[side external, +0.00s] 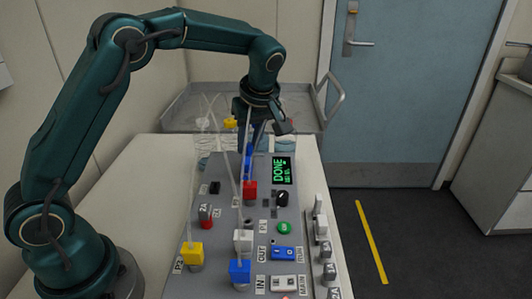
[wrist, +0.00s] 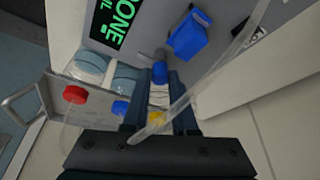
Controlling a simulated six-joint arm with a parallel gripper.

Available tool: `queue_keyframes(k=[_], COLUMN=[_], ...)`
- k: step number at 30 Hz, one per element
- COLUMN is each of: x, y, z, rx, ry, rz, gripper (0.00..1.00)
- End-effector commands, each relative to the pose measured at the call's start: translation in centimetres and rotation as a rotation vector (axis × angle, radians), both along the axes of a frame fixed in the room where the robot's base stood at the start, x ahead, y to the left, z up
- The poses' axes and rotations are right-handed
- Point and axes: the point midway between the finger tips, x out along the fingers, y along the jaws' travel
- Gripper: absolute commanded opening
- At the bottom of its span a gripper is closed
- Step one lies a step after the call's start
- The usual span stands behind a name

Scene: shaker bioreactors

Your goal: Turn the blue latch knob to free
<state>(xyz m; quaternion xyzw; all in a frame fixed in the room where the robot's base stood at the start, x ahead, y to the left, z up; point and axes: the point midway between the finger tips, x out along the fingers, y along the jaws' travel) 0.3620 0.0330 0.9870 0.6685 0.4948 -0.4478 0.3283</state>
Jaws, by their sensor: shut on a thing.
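My gripper (wrist: 159,80) points at the far end of the grey control panel in the wrist view. Its two dark fingers are shut on a small blue knob (wrist: 160,72), which sits on a short grey stem. A separate, larger blue block (wrist: 188,36) stands on the panel just beyond it. In the side external view my gripper (side external: 244,140) is low over the panel's far end, and a blue part (side external: 249,166) shows in front of it. The held knob is mostly hidden there. I cannot tell the knob's turn angle.
The panel's display (side external: 284,171) reads DONE. Clear tubes (wrist: 210,85) cross close to the fingers. Jars with red (wrist: 75,94) and blue caps stand beside the gripper. A metal tray (side external: 185,110) lies behind. Several knobs and switches crowd the panel; the table's left part is clear.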

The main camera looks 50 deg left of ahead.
Motion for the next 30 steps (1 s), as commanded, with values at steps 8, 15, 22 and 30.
queue_keyframes(k=[8, 15, 22, 30], x=[0.0, 0.0, 0.0, -0.3], y=[-0.1, -0.1, -0.1, -1.2], z=[0.0, 0.0, 0.1, 3.0], rx=[-0.002, -0.001, -0.001, -0.001], ry=[0.001, 0.000, 0.000, -0.005], rz=[0.002, 0.001, 0.001, -0.001], gripper=[0.00, 0.56, 0.56, 0.56])
